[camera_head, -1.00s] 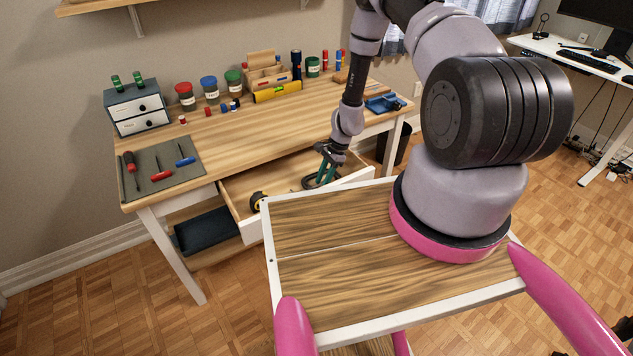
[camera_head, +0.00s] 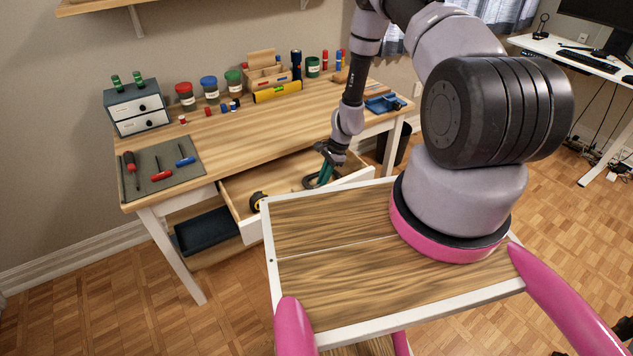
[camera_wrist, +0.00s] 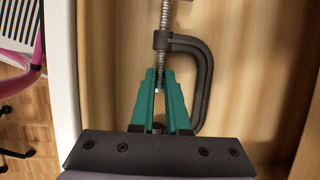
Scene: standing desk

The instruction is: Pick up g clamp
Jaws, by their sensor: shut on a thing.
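The g clamp (camera_wrist: 205,75) is dark grey with a silver threaded screw. In the wrist view it is at the upper middle, its C-shaped frame bowing to the right. My gripper (camera_wrist: 160,75) has green fingers that are shut on the clamp at its screw. In the head view my gripper (camera_head: 325,173) is in the open drawer (camera_head: 236,206), and the clamp (camera_head: 310,182) shows as a small dark curve beside the fingers. I cannot tell whether the clamp touches the drawer floor.
A yellow-and-black tape measure (camera_head: 257,200) lies at the drawer's left. The drawer walls stand around my gripper. The desk top (camera_head: 255,135) above holds jars, a tool mat (camera_head: 150,185) and a small cabinet (camera_head: 137,108). Its middle is largely clear.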

